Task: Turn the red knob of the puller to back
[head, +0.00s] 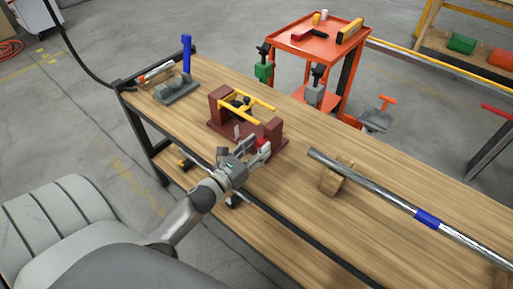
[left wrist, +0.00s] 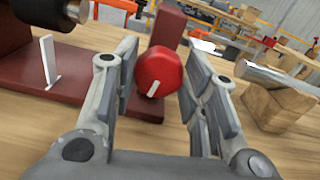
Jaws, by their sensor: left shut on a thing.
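The puller (head: 272,130) stands on the wooden bench, with dark red end blocks, a dark red base and yellow bars. Its red knob (left wrist: 159,72) shows between my left fingers in the left wrist view, with a short white line on its face tilted a little to the right. In the head view the knob (head: 262,143) is partly covered by the fingers. My left gripper (head: 259,150) is shut on the knob at the puller's near end. A white upright marker (left wrist: 49,62) stands on the puller's base. My right gripper is not in view.
A steel bar with a blue band (head: 428,219) rests on a wooden block (head: 335,180) to the right. A grey fixture with a blue handle (head: 187,54) stands at the far left. An orange cart (head: 322,47) stands behind the bench (head: 240,200).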

